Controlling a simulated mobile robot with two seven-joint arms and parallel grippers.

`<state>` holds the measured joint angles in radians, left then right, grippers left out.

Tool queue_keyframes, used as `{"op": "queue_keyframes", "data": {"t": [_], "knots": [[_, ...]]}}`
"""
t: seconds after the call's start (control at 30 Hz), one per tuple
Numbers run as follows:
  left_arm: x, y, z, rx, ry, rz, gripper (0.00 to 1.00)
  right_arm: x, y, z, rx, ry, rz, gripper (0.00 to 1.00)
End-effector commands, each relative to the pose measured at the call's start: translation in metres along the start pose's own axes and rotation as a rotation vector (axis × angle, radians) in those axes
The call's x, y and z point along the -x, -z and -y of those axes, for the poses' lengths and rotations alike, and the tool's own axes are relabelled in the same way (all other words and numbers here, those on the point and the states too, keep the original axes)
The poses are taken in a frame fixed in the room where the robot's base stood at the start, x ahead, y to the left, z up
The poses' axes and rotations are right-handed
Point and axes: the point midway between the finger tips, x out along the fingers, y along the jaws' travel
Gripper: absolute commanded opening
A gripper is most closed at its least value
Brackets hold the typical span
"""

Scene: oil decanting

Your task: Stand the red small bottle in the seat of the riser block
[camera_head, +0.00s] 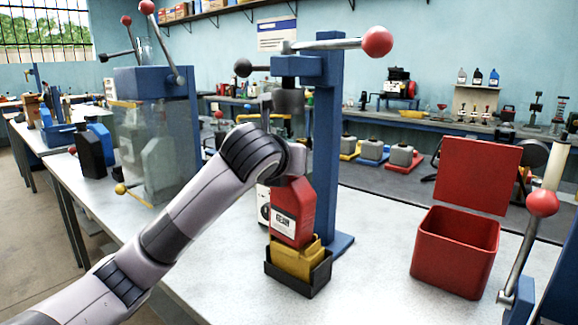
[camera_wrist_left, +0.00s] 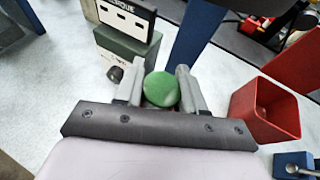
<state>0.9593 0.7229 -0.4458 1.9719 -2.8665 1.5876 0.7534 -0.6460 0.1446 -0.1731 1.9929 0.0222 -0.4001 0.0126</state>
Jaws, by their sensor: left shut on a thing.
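The red small bottle (camera_head: 292,212) with a white label is above the yellow riser block (camera_head: 296,258), leaning slightly in the head view. Its base meets or overlaps the block's top; I cannot tell whether it rests in the seat. The block sits in a black tray (camera_head: 299,281). My left gripper (camera_wrist_left: 160,82) is shut on the bottle's green cap (camera_wrist_left: 161,90), with one finger on each side. My right gripper is not in view.
A blue press post (camera_head: 328,130) stands right behind the bottle. The bench front is clear.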

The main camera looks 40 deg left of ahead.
Motion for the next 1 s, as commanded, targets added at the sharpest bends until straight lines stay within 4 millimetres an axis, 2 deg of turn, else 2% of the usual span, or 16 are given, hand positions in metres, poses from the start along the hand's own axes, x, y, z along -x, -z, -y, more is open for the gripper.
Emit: {"op": "queue_keyframes", "data": {"t": [0.03, 0.07, 0.1, 0.13, 0.43, 0.57, 0.67, 1.0], "knots": [[-0.005, 0.013, 0.002, -0.003, -0.003, -0.037, 0.00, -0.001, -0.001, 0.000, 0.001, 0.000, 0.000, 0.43], [-0.006, 0.015, 0.002, -0.005, -0.004, -0.042, 0.49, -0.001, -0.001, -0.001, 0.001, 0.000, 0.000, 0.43], [-0.006, 0.015, 0.002, -0.005, -0.004, -0.042, 0.62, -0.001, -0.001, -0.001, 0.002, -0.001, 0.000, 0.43], [-0.006, 0.015, 0.001, -0.006, -0.005, -0.041, 0.65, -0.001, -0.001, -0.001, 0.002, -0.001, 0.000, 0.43], [-0.004, 0.010, 0.001, -0.005, -0.003, -0.028, 0.65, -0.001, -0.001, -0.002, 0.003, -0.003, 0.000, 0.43], [0.004, 0.009, 0.001, -0.004, -0.003, -0.024, 0.65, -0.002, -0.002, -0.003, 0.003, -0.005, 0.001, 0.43], [0.018, 0.008, 0.001, -0.004, 0.000, -0.021, 0.65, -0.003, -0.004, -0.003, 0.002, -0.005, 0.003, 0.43], [0.087, 0.005, 0.001, -0.004, 0.000, -0.017, 0.65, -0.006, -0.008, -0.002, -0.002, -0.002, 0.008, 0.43]]}}
